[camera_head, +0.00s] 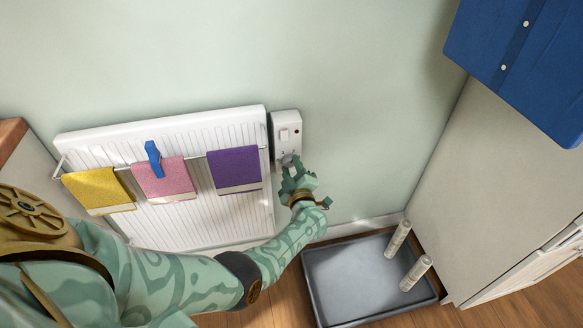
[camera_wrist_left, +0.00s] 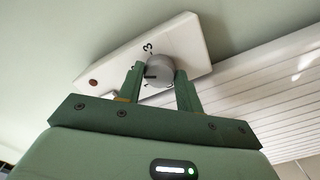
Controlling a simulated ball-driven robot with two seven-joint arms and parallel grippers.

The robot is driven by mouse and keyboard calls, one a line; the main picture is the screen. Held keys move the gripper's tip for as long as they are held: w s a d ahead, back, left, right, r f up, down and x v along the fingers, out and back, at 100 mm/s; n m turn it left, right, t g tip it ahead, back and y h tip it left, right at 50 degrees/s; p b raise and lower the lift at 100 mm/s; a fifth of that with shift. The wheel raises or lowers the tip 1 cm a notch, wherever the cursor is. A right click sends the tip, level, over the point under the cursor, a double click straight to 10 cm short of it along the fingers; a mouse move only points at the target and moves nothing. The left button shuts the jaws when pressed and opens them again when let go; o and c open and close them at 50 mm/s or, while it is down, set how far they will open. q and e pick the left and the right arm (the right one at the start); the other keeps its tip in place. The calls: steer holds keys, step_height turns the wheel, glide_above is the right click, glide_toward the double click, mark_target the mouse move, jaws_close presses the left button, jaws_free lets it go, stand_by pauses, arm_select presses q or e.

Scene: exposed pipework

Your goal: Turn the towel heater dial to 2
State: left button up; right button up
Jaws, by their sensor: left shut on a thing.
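The heater dial (camera_wrist_left: 159,71) is a round grey knob on a white control panel (camera_head: 287,122) beside the towel heater. My left gripper (camera_head: 290,168) is at the panel's lower end, and its two green fingers stand on either side of the dial in the wrist view, shut on it. A 3 is readable on the panel above the dial. Another mark at the dial's left is partly hidden by a finger. A short dark line shows on the knob's lower left; I cannot tell exactly which number it meets. My right gripper is not in view.
The white ribbed towel heater (camera_head: 160,225) holds a yellow towel (camera_head: 97,189), a pink towel (camera_head: 163,178) and a purple towel (camera_head: 234,168). A blue clip (camera_head: 153,158) sits by the pink one. A grey tray (camera_head: 350,285) lies on the floor below.

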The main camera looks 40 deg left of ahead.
arm_select(q)
steer(key=shift+d+f+m, duration=0.1)
steer(key=shift+f+m, duration=0.05)
steer(key=shift+m, duration=0.15)
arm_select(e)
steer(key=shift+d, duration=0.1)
arm_select(q)
steer(key=o, duration=1)
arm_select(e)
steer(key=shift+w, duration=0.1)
arm_select(q)
steer(key=shift+s, duration=0.1)
